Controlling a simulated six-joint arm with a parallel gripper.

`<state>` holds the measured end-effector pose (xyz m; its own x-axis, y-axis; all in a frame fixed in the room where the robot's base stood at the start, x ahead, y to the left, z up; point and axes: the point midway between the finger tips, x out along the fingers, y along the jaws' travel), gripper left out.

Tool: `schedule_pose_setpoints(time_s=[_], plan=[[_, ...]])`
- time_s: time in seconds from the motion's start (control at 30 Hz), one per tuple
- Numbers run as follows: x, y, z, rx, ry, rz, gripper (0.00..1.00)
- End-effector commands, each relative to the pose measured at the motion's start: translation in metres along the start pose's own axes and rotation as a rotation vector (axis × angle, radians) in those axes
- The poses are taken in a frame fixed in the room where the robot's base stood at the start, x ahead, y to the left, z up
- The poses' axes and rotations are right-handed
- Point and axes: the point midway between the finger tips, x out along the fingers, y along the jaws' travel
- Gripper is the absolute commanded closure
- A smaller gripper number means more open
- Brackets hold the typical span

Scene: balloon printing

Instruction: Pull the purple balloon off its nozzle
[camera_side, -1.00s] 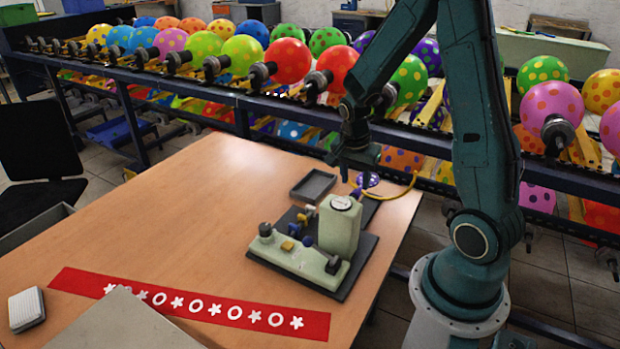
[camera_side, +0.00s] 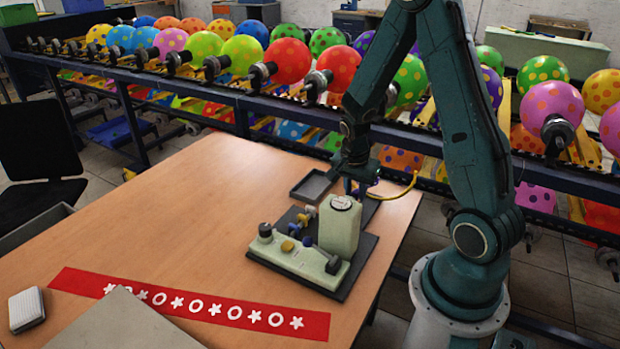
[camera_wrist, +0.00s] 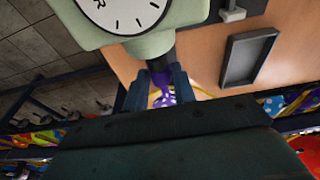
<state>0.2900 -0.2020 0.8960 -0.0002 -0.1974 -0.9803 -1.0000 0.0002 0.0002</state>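The purple balloon with white dots (camera_wrist: 163,93) is limp and small. In the wrist view it hangs at the dark nozzle on the back of the pale green machine (camera_side: 339,225). The machine also shows in the wrist view (camera_wrist: 138,45), with its round white dial. My gripper (camera_wrist: 161,82) has one finger on each side of the balloon's purple neck, with the fingers apart. I cannot tell whether they touch it. In the side view my gripper (camera_side: 358,185) is low behind the machine and mostly covers the balloon.
A small dark tray (camera_side: 312,186) lies left of my gripper, and a yellow hose (camera_side: 402,189) runs to the right. A red strip with white rings and stars (camera_side: 190,303) lies at the table's front. Racks of coloured balloons stand behind. The table's left middle is clear.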

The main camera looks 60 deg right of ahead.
Motion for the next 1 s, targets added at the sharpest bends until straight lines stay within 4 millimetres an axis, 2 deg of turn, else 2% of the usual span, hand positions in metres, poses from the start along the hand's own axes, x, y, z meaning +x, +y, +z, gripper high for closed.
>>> schedule_pose_setpoints(time_s=[0.03,0.1,1.0], plan=[[-0.0001,-0.0001,0.0000,0.000,0.000,0.000,0.84],[-0.0002,-0.0001,0.0000,0.000,0.000,0.000,0.96],[0.0005,-0.0003,-0.0039,0.000,0.001,0.000,0.96]])
